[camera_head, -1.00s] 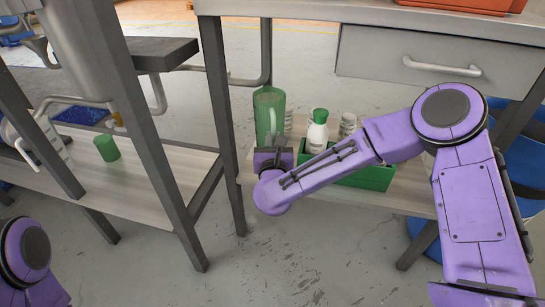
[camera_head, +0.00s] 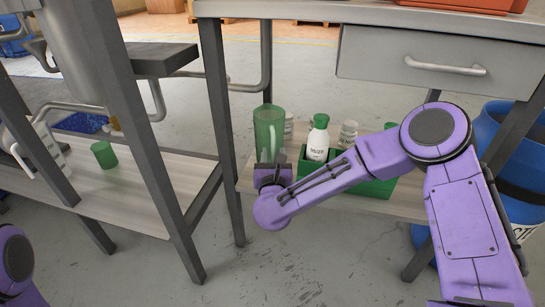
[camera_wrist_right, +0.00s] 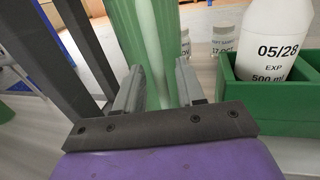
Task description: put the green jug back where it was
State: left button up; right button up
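The green jug (camera_head: 268,132) is a tall translucent green vessel, upright at the left end of the lower shelf (camera_head: 385,208) under the drawer table. My right gripper (camera_head: 270,176) is at its near side, low down. In the right wrist view the jug (camera_wrist_right: 130,25) and its pale handle (camera_wrist_right: 154,50) stand between the two fingers of my gripper (camera_wrist_right: 160,88), which is shut on the jug's handle. The jug's base is hidden, so I cannot tell whether it touches the shelf. My left gripper is out of view; only part of the left arm shows.
Right of the jug a green box (camera_head: 372,187) holds a white bottle (camera_head: 317,143). Small labelled jars (camera_head: 348,133) stand close by. A grey table leg (camera_head: 222,130) is just left of the jug. A green cup (camera_head: 104,154) stands on the left rack's shelf (camera_head: 150,185).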

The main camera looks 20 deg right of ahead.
jog(key=shift+r, duration=0.1)
jog(key=shift+s+a+r, duration=0.1)
jog(key=shift+s+a, duration=0.05)
jog(key=shift+s, duration=0.05)
pick_arm(q)
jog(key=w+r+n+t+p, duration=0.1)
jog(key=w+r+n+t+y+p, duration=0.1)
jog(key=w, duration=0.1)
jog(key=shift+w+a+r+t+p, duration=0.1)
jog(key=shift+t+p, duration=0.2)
jog(key=shift+p, duration=0.1)
pick_arm(e)
jog(key=v, duration=1.1)
jog(key=shift+s, duration=0.35)
jog(key=shift+w+a, duration=0.1)
